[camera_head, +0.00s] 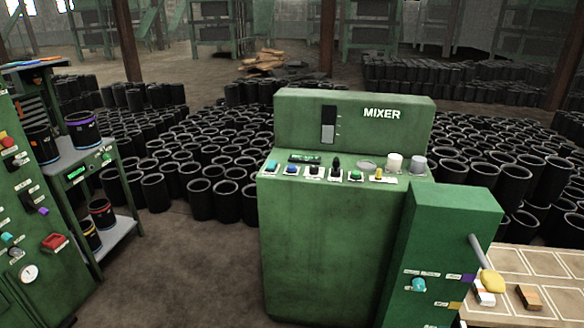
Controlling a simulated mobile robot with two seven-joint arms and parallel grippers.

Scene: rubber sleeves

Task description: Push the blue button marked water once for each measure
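The green mixer console (330,220) stands in the middle of the head view, with the word MIXER on its raised back. On its sloped top sits a row of controls. A blue button (292,169) is near the left end, with a white label whose text is too small to read. Left of it is a teal button (271,166). A dark vertical gauge (328,124) with a pale lower part is on the back panel. Neither of my grippers is in view, and nothing touches the controls.
A black knob (336,163), a green button (355,175) and a yellow control (378,174) continue the row. A green cabinet (445,245) with a lever stands at the right front, beside a divided tray (545,262). Many black sleeves (200,198) fill the floor behind. Bare floor lies left of the console.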

